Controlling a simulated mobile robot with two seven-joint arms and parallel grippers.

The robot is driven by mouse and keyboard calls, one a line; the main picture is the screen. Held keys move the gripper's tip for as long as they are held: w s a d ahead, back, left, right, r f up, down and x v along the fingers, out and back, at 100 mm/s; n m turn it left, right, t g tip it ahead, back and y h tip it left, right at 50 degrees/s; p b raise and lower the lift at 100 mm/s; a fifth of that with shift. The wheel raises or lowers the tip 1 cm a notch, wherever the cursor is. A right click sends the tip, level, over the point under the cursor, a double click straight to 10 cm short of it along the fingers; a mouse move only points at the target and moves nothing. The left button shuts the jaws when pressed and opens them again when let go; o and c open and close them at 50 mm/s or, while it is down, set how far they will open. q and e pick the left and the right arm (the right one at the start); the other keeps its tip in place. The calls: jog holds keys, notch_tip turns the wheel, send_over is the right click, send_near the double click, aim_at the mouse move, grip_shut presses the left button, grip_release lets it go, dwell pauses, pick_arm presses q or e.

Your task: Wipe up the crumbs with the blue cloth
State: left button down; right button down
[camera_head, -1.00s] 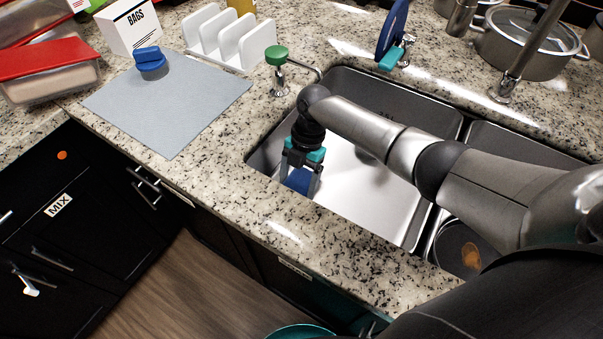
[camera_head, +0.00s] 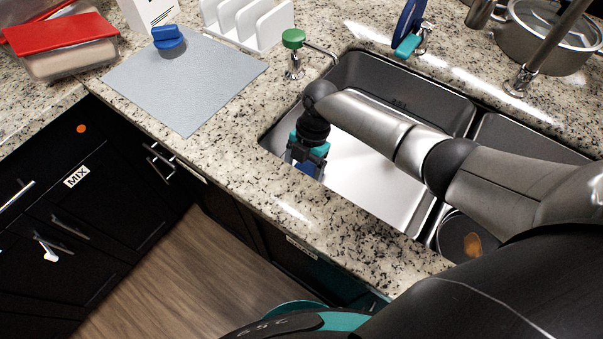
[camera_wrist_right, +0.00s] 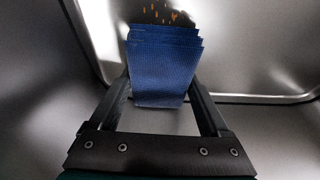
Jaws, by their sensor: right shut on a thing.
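My right gripper (camera_head: 307,160) reaches down into the left sink basin (camera_head: 375,185), close to its front left wall. It is shut on the blue cloth (camera_wrist_right: 163,70), which hangs folded between the fingers in the right wrist view. In the head view only a small piece of the cloth (camera_head: 306,169) shows below the gripper; the rest is behind the basin edge. Orange crumbs (camera_wrist_right: 168,15) lie on a dark patch just beyond the cloth, at the top of the wrist view. I cannot tell whether the cloth touches the basin floor. My left gripper is out of view.
The granite counter edge (camera_head: 300,215) borders the basin. A green-topped pump (camera_head: 293,40) and faucet (camera_head: 540,50) stand around the sink. A grey mat (camera_head: 190,85) with a blue object (camera_head: 167,37), a white rack (camera_head: 245,22) and a pot (camera_head: 545,40) are on the counter.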

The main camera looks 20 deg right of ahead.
notch_tip(320, 180, up, 20)
jog(key=p, duration=1.8)
jog(key=shift+d, duration=0.1)
jog(key=shift+w, duration=0.1)
